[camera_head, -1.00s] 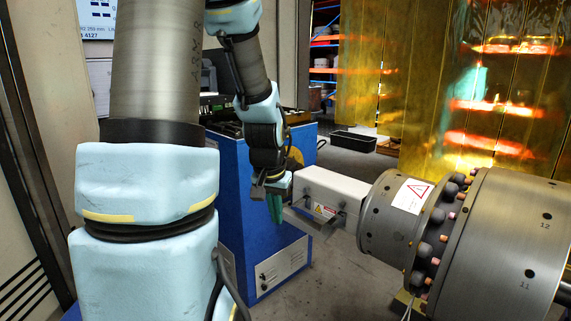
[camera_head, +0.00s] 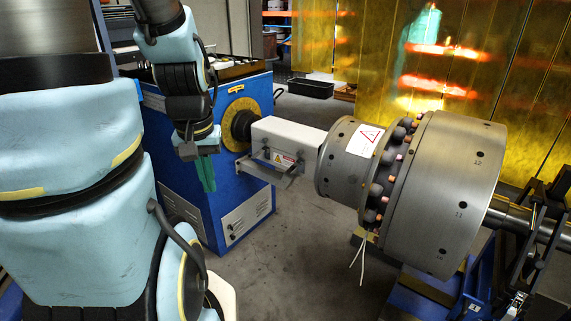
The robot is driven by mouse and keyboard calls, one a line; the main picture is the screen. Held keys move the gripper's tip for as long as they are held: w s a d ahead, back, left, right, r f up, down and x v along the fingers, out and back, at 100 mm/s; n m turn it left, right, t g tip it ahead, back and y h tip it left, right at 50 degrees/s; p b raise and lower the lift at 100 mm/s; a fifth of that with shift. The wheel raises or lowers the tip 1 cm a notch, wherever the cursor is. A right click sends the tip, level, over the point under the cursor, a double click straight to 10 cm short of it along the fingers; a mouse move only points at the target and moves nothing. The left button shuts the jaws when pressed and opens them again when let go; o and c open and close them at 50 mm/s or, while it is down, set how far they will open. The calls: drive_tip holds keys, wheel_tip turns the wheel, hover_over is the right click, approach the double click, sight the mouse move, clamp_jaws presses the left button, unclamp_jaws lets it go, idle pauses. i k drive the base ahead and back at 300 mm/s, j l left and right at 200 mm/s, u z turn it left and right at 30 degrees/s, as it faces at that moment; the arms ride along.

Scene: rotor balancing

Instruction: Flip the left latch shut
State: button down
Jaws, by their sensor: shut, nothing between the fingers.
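The white guard box (camera_head: 288,136) sits around the shaft between the blue machine and the rotor (camera_head: 430,185). A small dark fitting (camera_head: 267,153), which looks like the left latch, is on its near face, left of the warning label. Another (camera_head: 301,167), likely the right latch, is to the label's right. Both are too small to tell open from shut. A grey bracket or flap (camera_head: 262,172) juts out below them. My gripper (camera_head: 207,185) hangs with teal fingers pointing down, left of the guard and apart from it. It is shut and empty, in front of the blue machine.
The blue machine (camera_head: 240,205) with a yellow ring and dark hub stands behind my gripper. White cords (camera_head: 362,255) hang from the rotor flange. Blue supports and a shaft are at the lower right. Bare floor (camera_head: 290,260) lies open in front of the guard.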

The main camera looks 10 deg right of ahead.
sight(257, 155)
drive_tip(key=i+l, duration=0.1)
drive_tip(key=l, duration=0.15)
drive_tip(key=i+l, duration=0.1)
drive_tip(key=l, duration=0.2)
drive_tip(key=u, duration=1.55)
